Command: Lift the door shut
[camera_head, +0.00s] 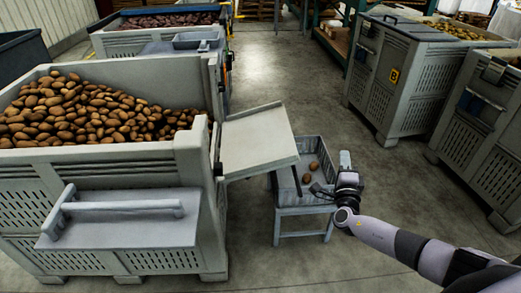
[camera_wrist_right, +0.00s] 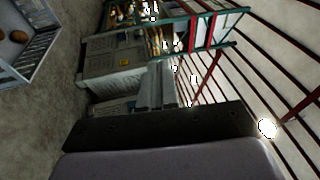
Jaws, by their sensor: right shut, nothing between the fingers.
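The door (camera_head: 258,138) is a pale grey flap at the right side of the big potato crate (camera_head: 188,165). It hangs open, sticking out to the right over the floor, roughly level. My right gripper (camera_head: 345,158) is right of the door and apart from it, beside a small grey stand. Its two pale fingers are together and empty, and they also show in the wrist view (camera_wrist_right: 155,85). The door does not show clearly in the wrist view. My left gripper is not in view.
The small grey stand (camera_head: 303,210) with two potatoes in its tray (camera_head: 318,145) is just beyond the door's outer edge. A grey ledge with a bar handle (camera_head: 125,207) is on the crate's near side. More crates (camera_head: 400,70) line the right. The aisle floor between is clear.

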